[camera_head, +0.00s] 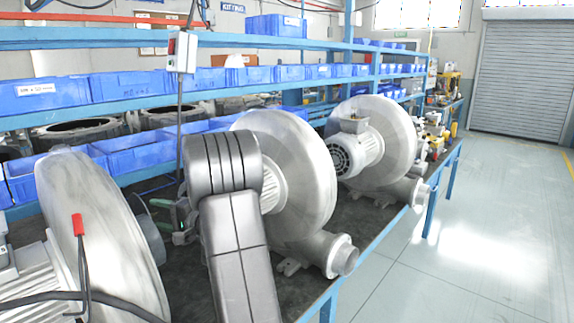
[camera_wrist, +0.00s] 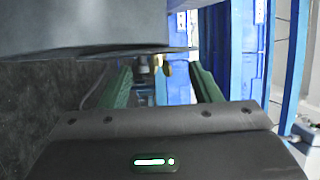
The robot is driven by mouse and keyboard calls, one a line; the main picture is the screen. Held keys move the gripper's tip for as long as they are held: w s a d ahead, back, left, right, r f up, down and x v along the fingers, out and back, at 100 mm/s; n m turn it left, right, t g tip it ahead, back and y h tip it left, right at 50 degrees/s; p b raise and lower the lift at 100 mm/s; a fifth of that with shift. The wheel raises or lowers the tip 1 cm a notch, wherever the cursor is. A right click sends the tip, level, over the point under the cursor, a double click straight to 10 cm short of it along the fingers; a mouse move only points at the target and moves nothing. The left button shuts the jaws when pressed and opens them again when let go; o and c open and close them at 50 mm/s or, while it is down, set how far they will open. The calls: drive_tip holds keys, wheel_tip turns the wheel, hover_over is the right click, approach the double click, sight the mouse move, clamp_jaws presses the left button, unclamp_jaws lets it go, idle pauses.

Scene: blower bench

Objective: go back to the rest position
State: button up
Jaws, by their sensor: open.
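My gripper (camera_wrist: 162,84) shows in the wrist view with its two green fingers apart and nothing between them. In the head view my dark grey arm reaches up over the bench, and a bit of the green gripper shows just left of it; the rest is hidden behind the arm. The middle blower (camera_head: 305,170) stands right behind and beside the arm. A large grey surface (camera_wrist: 90,28), probably a blower casing, fills the top left of the wrist view, close to the fingers. I cannot tell whether it touches them.
The left blower (camera_head: 105,235) and the far blower (camera_head: 395,140) stand on the dark bench. Blue bins (camera_head: 130,88) line the blue shelves. A control box (camera_head: 182,52) hangs on a cable above the arm. The floor (camera_head: 500,220) at right is clear.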

drive_tip(key=b+v, duration=0.1)
drive_tip(key=v, duration=0.4)
drive_tip(key=shift+s+d, duration=0.1)
drive_tip(key=shift+d, duration=0.25)
